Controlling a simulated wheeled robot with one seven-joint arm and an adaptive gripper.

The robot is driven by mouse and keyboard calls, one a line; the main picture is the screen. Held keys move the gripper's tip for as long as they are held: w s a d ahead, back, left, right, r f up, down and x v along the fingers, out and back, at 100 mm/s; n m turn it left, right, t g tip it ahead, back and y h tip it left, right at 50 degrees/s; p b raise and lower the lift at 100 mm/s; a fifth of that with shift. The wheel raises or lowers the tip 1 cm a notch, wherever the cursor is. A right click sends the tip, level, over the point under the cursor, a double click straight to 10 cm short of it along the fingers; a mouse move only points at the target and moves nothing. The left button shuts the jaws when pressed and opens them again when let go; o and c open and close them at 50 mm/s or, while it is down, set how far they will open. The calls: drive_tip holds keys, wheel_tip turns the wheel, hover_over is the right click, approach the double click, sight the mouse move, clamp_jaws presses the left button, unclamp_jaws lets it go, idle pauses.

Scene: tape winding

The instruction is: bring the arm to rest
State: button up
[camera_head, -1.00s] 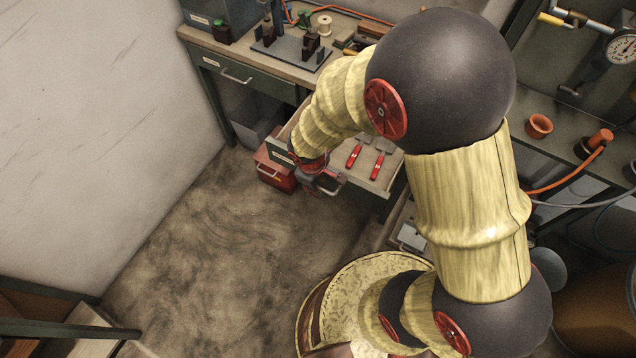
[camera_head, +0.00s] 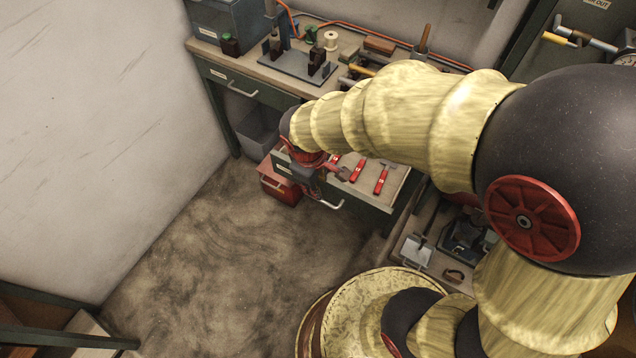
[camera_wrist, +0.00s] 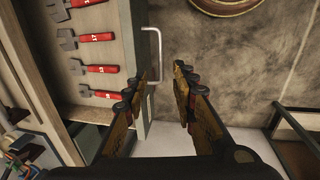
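My gripper (camera_head: 322,178) hangs above the front of an open drawer (camera_head: 375,200) in the head view, with my arm reaching in from the right. In the wrist view my gripper's two fingers (camera_wrist: 159,90) stand apart with nothing between them. The drawer's pale handle (camera_wrist: 152,52) shows beyond the left finger. Several red-handled tools (camera_wrist: 98,69) lie in the drawer, to the left of the fingers. Part of the drawer is hidden by my arm and gripper in the head view.
A red box (camera_head: 281,188) stands on the floor by the drawer. The floor (camera_head: 220,260) in front is clear.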

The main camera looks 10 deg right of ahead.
idle(0.4)
drive_tip(key=s+d+r+m+t, duration=0.1)
drive_tip(key=s+d+r+m, duration=0.1)
drive_tip(key=r, duration=0.5)
drive_tip(key=s+d+r+m+t+y+p, duration=0.1)
drive_tip(key=s+d+r+m, duration=0.2)
drive_tip(key=r, duration=0.4)
drive_tip(key=s+d+r+m+t, duration=0.2)
drive_tip(key=s+d+r+m, duration=0.1)
drive_tip(key=s+r, duration=0.3)
wheel_tip(320, 180, up, 2)
drive_tip(key=shift+m+y, duration=0.3)
drive_tip(key=shift+m, duration=0.3)
